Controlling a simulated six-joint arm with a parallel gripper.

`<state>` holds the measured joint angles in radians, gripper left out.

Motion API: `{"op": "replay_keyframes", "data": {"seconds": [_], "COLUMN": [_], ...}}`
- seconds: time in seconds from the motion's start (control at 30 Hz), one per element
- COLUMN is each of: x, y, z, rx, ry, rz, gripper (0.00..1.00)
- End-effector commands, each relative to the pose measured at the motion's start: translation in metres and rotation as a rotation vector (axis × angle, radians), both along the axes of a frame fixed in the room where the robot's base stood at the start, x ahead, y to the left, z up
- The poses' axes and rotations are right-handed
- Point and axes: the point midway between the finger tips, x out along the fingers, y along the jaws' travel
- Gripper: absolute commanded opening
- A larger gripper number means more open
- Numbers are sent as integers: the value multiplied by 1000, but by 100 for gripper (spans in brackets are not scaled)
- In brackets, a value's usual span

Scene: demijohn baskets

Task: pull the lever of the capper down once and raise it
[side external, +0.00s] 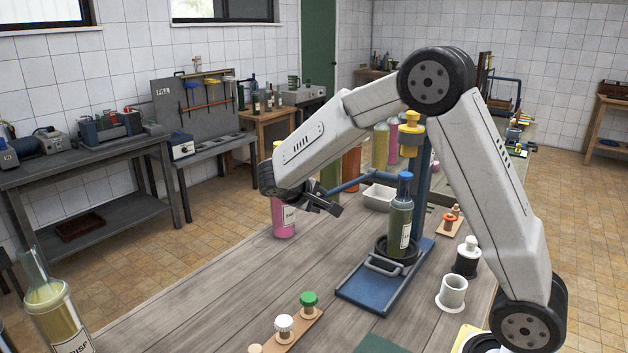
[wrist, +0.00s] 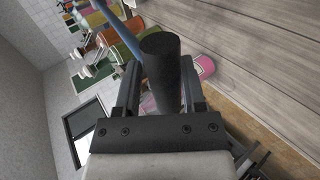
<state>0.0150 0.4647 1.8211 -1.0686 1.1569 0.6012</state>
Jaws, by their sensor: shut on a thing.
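The capper has a blue base (side external: 375,290), a blue column (side external: 422,185) and a yellow head (side external: 411,135). A green bottle (side external: 401,225) with a blue top stands upright on its round black seat, under the head. The blue lever (side external: 350,184) reaches left from the column, sloping slightly down to its outer end. My gripper (side external: 328,205) is at that end. In the wrist view the black grip (wrist: 160,75) of the lever lies between my two fingers (wrist: 160,92), and the blue lever rod (wrist: 100,30) runs off to the upper left. The gripper is shut on the grip.
A pink bottle (side external: 284,218) stands close behind my gripper. A white tray (side external: 378,197) and several coloured bottles are behind the capper. The left of the table is mostly clear.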

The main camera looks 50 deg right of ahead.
Motion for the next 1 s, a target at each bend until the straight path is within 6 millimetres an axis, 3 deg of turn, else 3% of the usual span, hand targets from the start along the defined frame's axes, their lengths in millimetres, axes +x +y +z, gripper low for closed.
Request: {"op": "replay_keyframes", "data": {"seconds": [0.5, 1.0], "x": [1, 1], "y": [-27, -71], "z": [91, 155], "rx": [317, 580], "ry": [-7, -3], "rz": [-2, -4], "gripper": [0, 0]}}
